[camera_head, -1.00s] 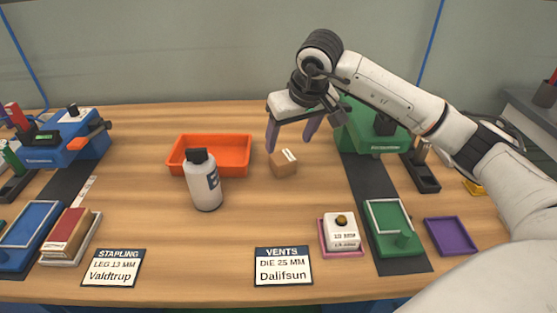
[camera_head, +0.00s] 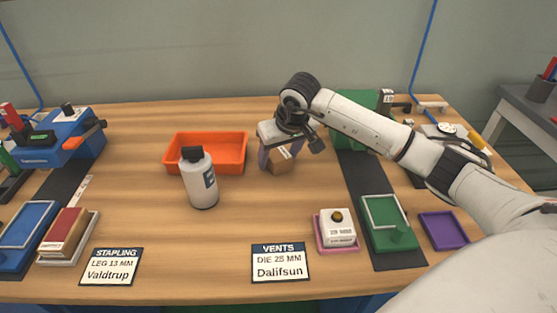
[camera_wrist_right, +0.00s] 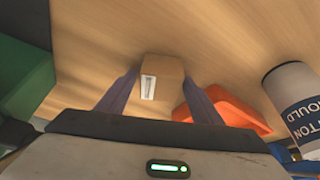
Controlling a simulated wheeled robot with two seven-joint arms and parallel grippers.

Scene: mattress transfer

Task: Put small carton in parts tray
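The small carton (camera_head: 279,164), a brown box with a white label, stands on the table right of the orange parts tray (camera_head: 171,158). The tray looks empty. My right gripper (camera_head: 279,156) is lowered over the carton, with its fingers open on either side. In the right wrist view the carton (camera_wrist_right: 161,80) lies between the two purple finger tips (camera_wrist_right: 160,88), with gaps on both sides. The orange tray also shows there (camera_wrist_right: 240,108). My left gripper is not in view.
A white bottle with a dark cap (camera_head: 201,183) stands in front of the tray. A green machine (camera_head: 352,125) is behind and right of the carton. Two label cards (camera_head: 280,263) lie near the front edge. The table between carton and cards is clear.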

